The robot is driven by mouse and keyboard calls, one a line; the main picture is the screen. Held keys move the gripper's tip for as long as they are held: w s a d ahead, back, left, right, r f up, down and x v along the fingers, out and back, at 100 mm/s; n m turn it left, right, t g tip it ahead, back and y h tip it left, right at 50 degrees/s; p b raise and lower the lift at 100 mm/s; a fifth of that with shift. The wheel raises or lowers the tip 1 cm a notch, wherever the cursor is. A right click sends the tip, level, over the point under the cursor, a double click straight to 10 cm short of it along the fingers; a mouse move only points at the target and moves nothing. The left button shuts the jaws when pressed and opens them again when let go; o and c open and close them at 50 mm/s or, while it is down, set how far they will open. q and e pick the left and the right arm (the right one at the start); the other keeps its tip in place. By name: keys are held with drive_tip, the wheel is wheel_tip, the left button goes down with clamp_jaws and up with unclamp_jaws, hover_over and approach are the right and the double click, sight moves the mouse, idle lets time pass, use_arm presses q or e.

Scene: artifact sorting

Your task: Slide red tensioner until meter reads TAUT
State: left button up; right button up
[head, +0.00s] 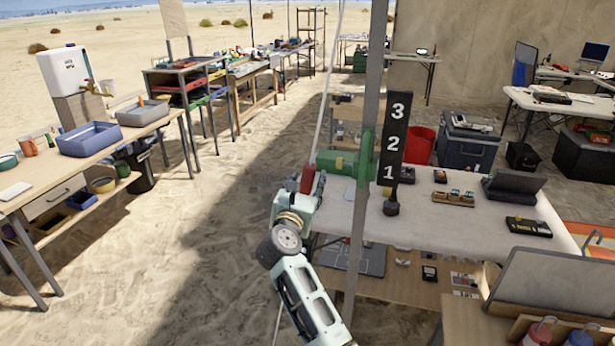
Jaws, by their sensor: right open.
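The red tensioner (308,177) is a small red block on a pale, slanting rope (328,80), left of the metal pole (371,70). My right gripper (301,184) comes up from below, its jaws open at the tensioner. One finger overlaps the block's lower part, so I cannot tell whether they touch. A green cylindrical device (345,162) is clamped to the pole just right of the tensioner. I see no readable meter text. My left gripper is not in view.
The pole is close to the right of my gripper. Sand (170,250) to the left is open, up to the wooden workbench (110,160).

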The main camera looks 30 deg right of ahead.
drive_tip(key=shift+x, duration=1.45)
drive_tip(key=shift+c, duration=0.3)
clamp_jaws()
